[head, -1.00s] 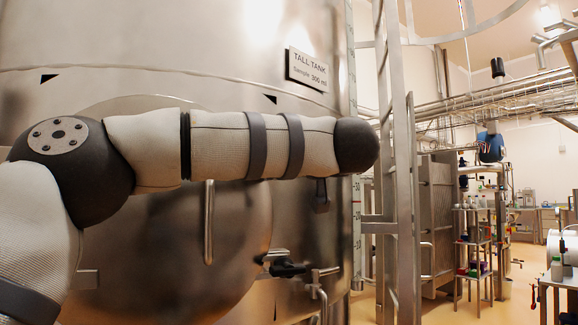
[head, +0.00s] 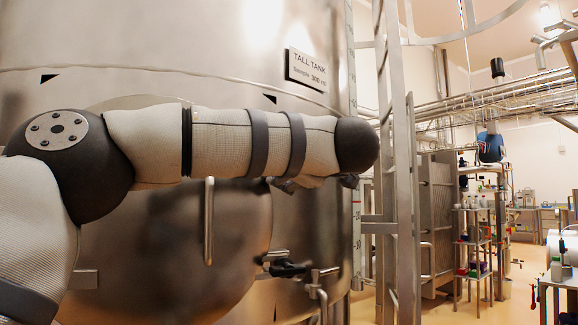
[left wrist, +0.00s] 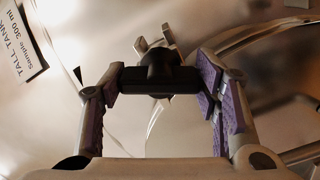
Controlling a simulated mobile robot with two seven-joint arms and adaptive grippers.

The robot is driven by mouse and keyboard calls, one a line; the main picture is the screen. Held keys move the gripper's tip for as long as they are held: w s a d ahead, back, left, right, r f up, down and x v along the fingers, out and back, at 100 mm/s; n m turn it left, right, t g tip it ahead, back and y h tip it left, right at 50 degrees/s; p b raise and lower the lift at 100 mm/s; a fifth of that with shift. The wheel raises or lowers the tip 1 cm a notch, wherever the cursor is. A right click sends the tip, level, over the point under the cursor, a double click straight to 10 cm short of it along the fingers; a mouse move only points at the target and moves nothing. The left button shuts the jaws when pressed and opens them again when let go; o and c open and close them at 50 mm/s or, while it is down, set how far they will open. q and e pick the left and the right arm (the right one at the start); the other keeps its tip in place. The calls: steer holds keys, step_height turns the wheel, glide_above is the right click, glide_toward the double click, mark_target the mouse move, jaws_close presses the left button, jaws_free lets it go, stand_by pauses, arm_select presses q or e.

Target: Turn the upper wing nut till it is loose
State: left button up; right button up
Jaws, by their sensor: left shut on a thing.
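The upper wing nut (left wrist: 158,76) is a black bar with a central hub, and shiny metal prongs stand just beyond it in the left wrist view. My left gripper (left wrist: 162,80) is shut on it, with a purple-padded finger at each end of the bar. In the head view my left forearm hides the upper wing nut and most of the gripper; only dark gripper parts (head: 286,185) show under the arm. A second black wing nut (head: 288,269) sits lower, by the round door's right edge. My right gripper is not in view.
The steel tank (head: 120,85) with its round door (head: 165,250) and a vertical handle (head: 209,222) fills the left. A "TALL TANK" sign (head: 307,70) is above the arm. A ladder (head: 391,150) stands close to the right; open floor lies farther right.

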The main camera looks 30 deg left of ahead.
arm_select(q)
steer(key=n, duration=0.5)
steer(key=shift+n, duration=0.3)
stand_by(0.5)
steer(key=o, duration=1.2)
steer(key=shift+c, duration=0.2)
steer(key=v, duration=1.2)
